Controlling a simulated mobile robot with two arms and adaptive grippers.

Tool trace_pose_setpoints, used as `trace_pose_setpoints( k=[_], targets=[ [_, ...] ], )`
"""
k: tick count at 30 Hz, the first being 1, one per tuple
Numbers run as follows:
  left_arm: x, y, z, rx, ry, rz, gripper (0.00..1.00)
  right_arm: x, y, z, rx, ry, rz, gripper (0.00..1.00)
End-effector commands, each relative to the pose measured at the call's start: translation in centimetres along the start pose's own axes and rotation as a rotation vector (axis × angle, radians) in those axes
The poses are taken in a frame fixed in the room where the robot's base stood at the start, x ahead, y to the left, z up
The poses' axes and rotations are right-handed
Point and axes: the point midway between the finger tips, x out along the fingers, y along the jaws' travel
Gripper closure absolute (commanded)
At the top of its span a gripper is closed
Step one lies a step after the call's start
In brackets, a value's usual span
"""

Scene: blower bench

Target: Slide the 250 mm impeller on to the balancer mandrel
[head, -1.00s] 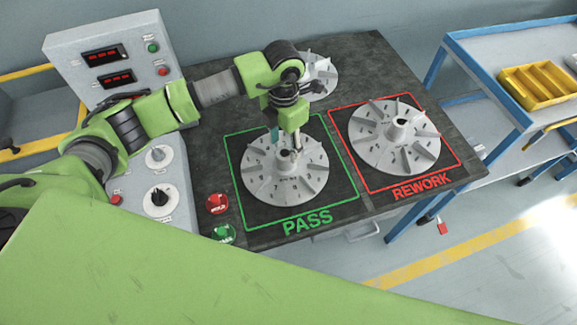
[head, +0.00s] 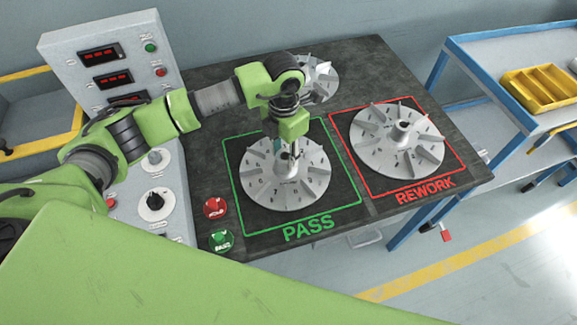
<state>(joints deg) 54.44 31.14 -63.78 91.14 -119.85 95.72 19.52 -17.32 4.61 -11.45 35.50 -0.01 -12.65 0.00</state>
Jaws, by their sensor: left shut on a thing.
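A grey finned impeller (head: 262,183) is in the green PASS square, with its fins and numbers facing up. My left gripper (head: 287,157) points down at its centre and is shut on its hub, which the fingers partly hide. The impeller looks level; I cannot tell whether it touches the mat. A second impeller (head: 372,150) lies in the red REWORK square with its hub upright. A third impeller (head: 321,82) is at the back of the bench, partly hidden by my left wrist. Size marks are too small to read. I cannot make out the balancer mandrel. My right gripper is not in view.
A grey control panel (head: 115,130) with displays and knobs stands left of the dark bench (head: 375,62). A red button (head: 215,207) and a green button (head: 221,239) sit at the front left. A blue-framed cart (head: 490,60) with a yellow tray (head: 541,86) stands right.

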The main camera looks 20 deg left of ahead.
Motion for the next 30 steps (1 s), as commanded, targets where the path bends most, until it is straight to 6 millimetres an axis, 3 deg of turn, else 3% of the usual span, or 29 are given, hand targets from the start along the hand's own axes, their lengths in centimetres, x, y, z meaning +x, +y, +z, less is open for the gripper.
trace_pose_setpoints(
  k=[30],
  targets=[
    [-6.1,0.0,0.1,0.0,-0.003,0.001,0.87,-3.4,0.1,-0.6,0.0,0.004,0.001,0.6]
  ],
)
